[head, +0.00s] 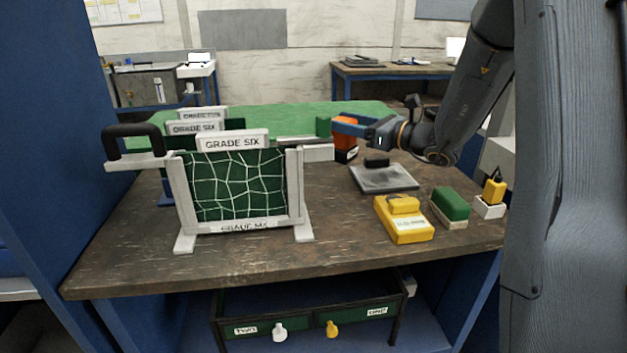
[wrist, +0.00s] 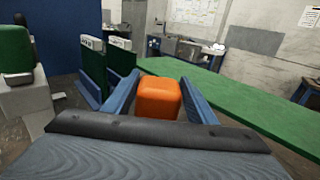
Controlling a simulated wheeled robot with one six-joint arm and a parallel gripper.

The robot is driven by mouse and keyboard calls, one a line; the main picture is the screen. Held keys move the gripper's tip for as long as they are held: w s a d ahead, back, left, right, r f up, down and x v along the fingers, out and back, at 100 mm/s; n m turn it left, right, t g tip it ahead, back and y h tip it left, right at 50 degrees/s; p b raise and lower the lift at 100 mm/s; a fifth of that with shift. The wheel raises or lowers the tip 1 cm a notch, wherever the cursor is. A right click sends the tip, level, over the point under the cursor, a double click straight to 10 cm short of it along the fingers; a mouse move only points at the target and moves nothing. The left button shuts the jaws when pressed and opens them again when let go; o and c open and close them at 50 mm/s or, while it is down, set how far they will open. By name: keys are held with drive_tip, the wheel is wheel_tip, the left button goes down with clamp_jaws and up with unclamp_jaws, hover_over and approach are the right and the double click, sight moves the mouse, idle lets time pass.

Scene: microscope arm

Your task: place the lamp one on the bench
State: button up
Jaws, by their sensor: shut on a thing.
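My gripper (head: 343,127) has blue fingers and is shut on an orange block (head: 344,137), at the back of the brown bench (head: 330,210). The block has a dark lower part with a pale label. In the wrist view the orange block (wrist: 158,98) sits between the two blue fingers. I cannot tell whether its base touches the bench. No readable label marks it as lamp one. Under the bench, a dark tray has a label "one" (head: 377,311) near a yellow knob-like piece (head: 332,328), and a label "two" (head: 245,330) near a white one (head: 280,332).
A netted "GRADE SIX" frame (head: 233,224) stands at the left, with similar panels behind. A grey plate (head: 384,180), yellow box (head: 404,220), green-topped block (head: 450,206) and small yellow piece (head: 493,190) stand at the right. A green surface (head: 280,115) lies behind. The middle front is clear.

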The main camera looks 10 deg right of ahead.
sight(342, 154)
wheel_tip(342, 154, down, 9)
drive_tip(key=shift+f+p, duration=0.1)
drive_tip(key=shift+p, duration=0.4)
drive_tip(key=shift+f, duration=0.15)
drive_tip(key=o, duration=1.2)
drive_tip(key=shift+o, duration=0.2)
drive_tip(key=b+v, duration=0.1)
drive_tip(key=v, duration=1.1)
drive_tip(key=shift+r+b, duration=0.2)
drive_tip(key=shift+b, duration=0.1)
